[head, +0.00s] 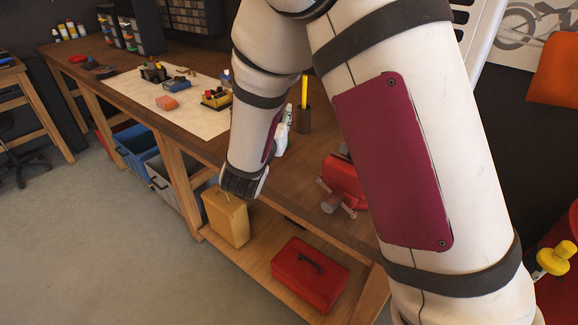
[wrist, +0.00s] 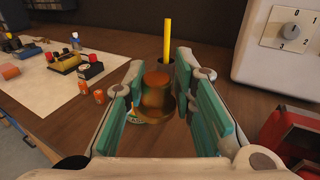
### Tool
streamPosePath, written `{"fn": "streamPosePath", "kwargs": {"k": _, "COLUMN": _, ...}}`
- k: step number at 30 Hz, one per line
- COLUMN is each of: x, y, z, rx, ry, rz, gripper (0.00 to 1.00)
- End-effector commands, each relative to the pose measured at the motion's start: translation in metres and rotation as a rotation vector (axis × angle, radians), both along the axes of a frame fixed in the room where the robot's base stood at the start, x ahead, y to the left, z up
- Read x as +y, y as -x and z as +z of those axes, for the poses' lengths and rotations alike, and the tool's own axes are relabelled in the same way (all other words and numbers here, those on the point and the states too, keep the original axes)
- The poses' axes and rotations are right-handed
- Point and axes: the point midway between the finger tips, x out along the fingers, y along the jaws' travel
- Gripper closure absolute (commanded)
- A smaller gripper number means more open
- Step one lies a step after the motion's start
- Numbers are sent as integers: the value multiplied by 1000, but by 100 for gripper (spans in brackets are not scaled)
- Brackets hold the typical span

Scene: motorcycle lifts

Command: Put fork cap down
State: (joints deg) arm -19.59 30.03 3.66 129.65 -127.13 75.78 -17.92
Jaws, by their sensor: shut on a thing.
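In the wrist view, the fork cap (wrist: 156,92) is a brown-gold, stepped round piece with a wider lower rim. It sits upright between the teal pads of my gripper (wrist: 160,80), which is shut on it. The wooden bench top (wrist: 215,92) lies below and beyond it. I cannot tell whether the cap's underside touches the wood. In the head view, my forearm reaches down over the bench; the cap and my fingertips are hidden there.
A black cup with a yellow stick (wrist: 167,45) stands just beyond the cap. A pale sheet (wrist: 40,95) with small parts lies left. A grey box with a dial (wrist: 262,50) and a red vise (wrist: 292,130) stand right.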

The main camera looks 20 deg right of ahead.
Motion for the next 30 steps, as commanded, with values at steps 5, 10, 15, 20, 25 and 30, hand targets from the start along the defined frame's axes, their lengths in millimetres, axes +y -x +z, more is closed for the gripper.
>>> {"fn": "streamPosePath", "kwargs": {"k": 5, "x": 19, "y": -1, "z": -32, "rx": 0, "ry": 4, "rz": -93, "gripper": 100}}
{"fn": "streamPosePath", "kwargs": {"k": 10, "x": 34, "y": 14, "z": -59, "rx": 5, "ry": 9, "rz": -187, "gripper": 100}}
{"fn": "streamPosePath", "kwargs": {"k": 15, "x": 46, "y": 35, "z": -82, "rx": 8, "ry": 14, "rz": -268, "gripper": 100}}
{"fn": "streamPosePath", "kwargs": {"k": 20, "x": 52, "y": 50, "z": -95, "rx": 10, "ry": 16, "rz": -316, "gripper": 100}}
{"fn": "streamPosePath", "kwargs": {"k": 25, "x": 51, "y": 55, "z": -99, "rx": 11, "ry": 18, "rz": -338, "gripper": 100}}
{"fn": "streamPosePath", "kwargs": {"k": 30, "x": 31, "y": 31, "z": -101, "rx": 10, "ry": 17, "rz": -345, "gripper": 100}}
